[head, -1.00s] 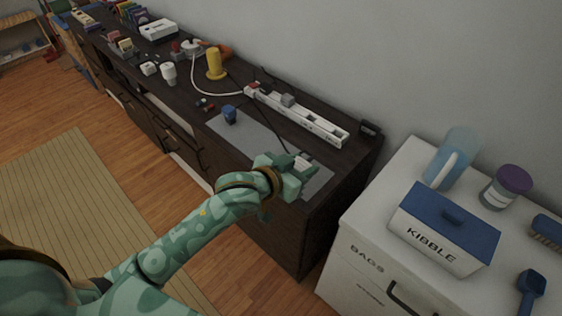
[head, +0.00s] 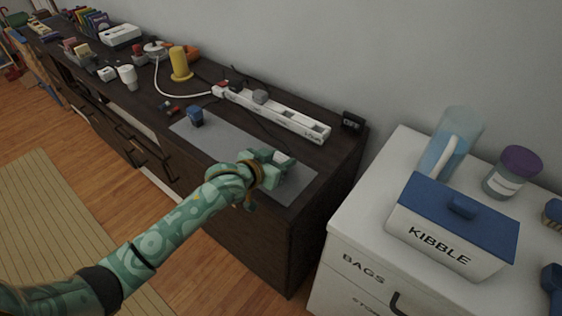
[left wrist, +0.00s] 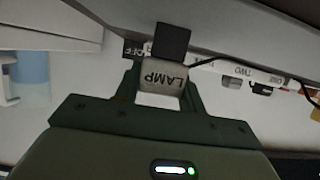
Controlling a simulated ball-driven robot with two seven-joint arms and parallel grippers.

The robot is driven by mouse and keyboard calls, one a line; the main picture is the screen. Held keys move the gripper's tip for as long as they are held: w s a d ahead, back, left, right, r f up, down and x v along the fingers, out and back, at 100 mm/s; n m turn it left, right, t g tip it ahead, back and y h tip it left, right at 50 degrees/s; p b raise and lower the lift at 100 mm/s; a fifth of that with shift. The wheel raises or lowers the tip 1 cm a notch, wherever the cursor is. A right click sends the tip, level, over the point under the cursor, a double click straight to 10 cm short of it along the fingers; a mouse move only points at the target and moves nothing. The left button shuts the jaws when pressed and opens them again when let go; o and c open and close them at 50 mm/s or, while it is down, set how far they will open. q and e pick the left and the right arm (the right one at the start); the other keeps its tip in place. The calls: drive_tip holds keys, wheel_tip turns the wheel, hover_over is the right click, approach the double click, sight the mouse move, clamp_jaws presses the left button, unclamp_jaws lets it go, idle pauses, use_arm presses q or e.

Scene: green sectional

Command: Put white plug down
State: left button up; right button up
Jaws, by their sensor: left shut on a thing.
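My left gripper (head: 274,163) is over the right part of a grey mat (head: 230,150) on the dark sideboard. It is shut on a white plug (left wrist: 162,78), which shows between the fingers in the left wrist view with the word LAMP upside down on it. In the head view the plug (head: 282,158) shows only as a small white patch, so I cannot tell whether it touches the mat. A dark block-like shape (left wrist: 172,41) appears just beyond the plug in the wrist view. My right gripper is not in view.
A white power strip (head: 275,112) with plugs lies behind the mat, and a blue plug (head: 196,117) stands on the mat's left part. A black OFF sign (head: 352,121) stands at the sideboard's right end. A white cabinet right of it bears a KIBBLE box (head: 450,235).

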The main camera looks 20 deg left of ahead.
use_arm(q)
drive_tip(key=shift+s+r, duration=0.1)
drive_tip(key=o, duration=1)
drive_tip(key=shift+c, duration=0.2)
